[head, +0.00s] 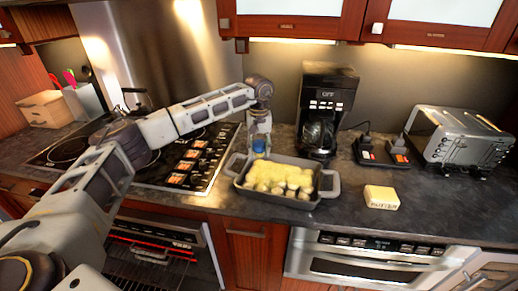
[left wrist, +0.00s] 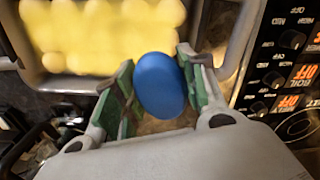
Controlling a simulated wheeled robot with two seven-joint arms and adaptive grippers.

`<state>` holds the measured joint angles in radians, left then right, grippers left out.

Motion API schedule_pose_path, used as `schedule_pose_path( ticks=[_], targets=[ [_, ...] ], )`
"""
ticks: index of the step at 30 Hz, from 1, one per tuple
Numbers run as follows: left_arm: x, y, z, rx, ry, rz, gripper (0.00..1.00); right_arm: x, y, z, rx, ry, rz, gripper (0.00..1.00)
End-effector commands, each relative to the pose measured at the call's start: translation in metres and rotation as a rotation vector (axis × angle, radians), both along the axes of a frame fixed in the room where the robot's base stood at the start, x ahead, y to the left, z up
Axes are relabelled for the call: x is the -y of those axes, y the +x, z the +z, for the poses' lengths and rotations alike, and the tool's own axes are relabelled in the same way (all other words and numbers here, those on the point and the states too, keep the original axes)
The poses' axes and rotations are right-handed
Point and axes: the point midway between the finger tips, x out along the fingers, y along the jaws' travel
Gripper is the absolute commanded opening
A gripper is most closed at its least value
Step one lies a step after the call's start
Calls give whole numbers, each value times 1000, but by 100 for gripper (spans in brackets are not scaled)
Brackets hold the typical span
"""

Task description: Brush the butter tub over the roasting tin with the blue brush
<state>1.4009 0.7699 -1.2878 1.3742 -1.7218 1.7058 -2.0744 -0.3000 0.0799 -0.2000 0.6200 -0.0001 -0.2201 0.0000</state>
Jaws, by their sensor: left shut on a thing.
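The roasting tin (head: 272,197) is a dark grey pan with two handles on the counter. It holds several pale round pieces with a yellow layer over them, also seen in the left wrist view (left wrist: 100,35). My left gripper (head: 259,146) points down at the tin's back left edge. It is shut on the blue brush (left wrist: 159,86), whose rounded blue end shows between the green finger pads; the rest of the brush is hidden. The butter tub (head: 381,197) is a small pale yellow block with dark lettering, right of the tin. My right gripper is not in view.
A black coffee maker (head: 326,110) stands behind the tin. A black charger base (head: 382,152) and a silver toaster (head: 460,139) are at the right. The cooktop (head: 185,160) lies left of the tin. Counter around the butter tub is clear.

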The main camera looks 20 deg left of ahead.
Motion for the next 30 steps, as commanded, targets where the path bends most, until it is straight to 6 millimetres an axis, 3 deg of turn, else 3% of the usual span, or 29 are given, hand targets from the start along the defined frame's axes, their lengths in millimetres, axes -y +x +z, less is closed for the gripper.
schedule_pose_path(
  ticks=[18,30],
  targets=[
    [0,0,29,1,0,0,13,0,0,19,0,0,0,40],
    [0,0,30,0,0,0,13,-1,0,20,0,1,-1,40]
  ],
)
